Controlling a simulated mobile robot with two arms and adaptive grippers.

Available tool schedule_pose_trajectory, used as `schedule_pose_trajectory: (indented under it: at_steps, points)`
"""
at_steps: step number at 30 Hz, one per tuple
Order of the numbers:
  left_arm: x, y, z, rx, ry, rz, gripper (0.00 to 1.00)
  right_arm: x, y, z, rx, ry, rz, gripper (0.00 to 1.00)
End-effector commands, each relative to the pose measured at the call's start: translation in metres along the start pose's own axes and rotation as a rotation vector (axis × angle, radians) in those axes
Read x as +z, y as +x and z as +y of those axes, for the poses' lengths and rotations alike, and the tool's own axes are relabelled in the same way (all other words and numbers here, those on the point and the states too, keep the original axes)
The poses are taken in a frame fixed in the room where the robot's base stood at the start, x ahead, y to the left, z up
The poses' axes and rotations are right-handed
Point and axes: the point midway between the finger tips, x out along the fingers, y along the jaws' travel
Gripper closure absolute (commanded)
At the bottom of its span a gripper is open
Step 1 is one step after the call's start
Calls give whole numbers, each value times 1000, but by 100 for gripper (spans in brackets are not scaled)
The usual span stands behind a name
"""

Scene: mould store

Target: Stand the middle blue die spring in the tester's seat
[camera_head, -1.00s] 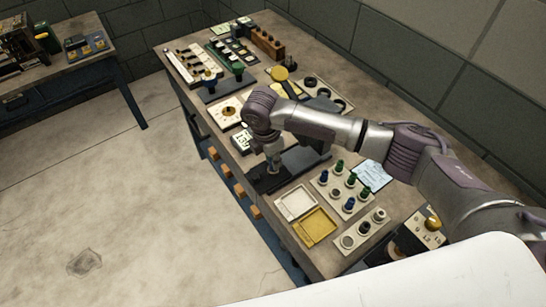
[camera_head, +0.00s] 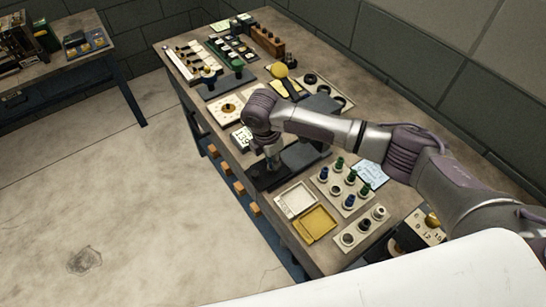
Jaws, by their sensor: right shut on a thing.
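The tester (camera_head: 262,181) is a dark block with a dark base near the table's front edge. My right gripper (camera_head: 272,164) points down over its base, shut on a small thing. That thing is mostly hidden by the fingers; it is likely the middle blue die spring. I cannot tell whether its foot touches the seat, which is hidden too. A light rack (camera_head: 334,203) holds green springs in its right column. Its left column has a blue spring (camera_head: 323,174) at the far end, another blue spring (camera_head: 349,203) at the near end, and an empty-looking place between. My left gripper is out of view.
A white tray (camera_head: 283,212) and a yellow tray (camera_head: 329,229) lie near the tester. A plate with grey rings (camera_head: 347,239) is closer. A display card (camera_head: 241,138) stands behind my gripper. The far table end is crowded with tools and blocks.

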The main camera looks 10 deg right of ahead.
Motion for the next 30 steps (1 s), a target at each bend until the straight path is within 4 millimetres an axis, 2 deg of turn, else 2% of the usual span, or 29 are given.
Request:
schedule_pose_trajectory:
  at_steps: [3, 4, 8, 9, 15, 19, 30]
  points:
    - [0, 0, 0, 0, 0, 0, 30, 0, 0, 0, 0, 0, 0, 100]
    - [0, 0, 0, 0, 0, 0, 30, 0, 0, 0, 0, 0, 0, 75]
    - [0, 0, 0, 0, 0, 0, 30, 0, 0, 0, 0, 0, 0, 53]
    - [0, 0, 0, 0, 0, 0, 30, 0, 0, 0, 0, 0, 0, 51]
    - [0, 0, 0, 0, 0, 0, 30, 0, 0, 0, 0, 0, 0, 51]
    - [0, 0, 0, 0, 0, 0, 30, 0, 0, 0, 0, 0, 0, 30]
    - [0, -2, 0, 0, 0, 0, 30, 0, -2, 0, 0, 0, 0, 30]
